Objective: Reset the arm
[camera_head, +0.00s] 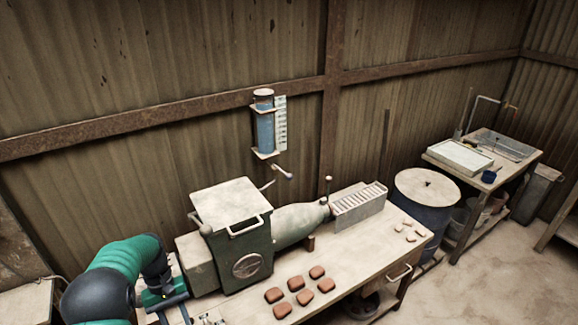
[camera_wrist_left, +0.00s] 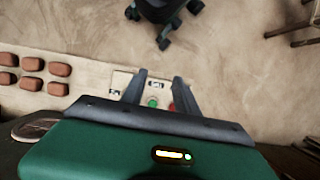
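My left arm comes in from the lower left in the head view. Its gripper (camera_head: 163,300) is beside the green press machine (camera_head: 240,245), over the left end of the workbench, partly cut off by the frame. In the left wrist view the left gripper (camera_wrist_left: 160,88) has its two fingers apart with nothing held between them. A pale control panel with a green button (camera_wrist_left: 152,101) and a red button (camera_wrist_left: 172,106) shows beyond and between the fingers. I cannot make out my right gripper in either view.
Several red-brown tiles (camera_head: 297,283) lie on the bench (camera_head: 350,260) in front of the machine, and small pale pieces (camera_head: 405,231) lie at its right end. A blue drum (camera_head: 425,215) and a side table (camera_head: 525,160) stand to the right.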

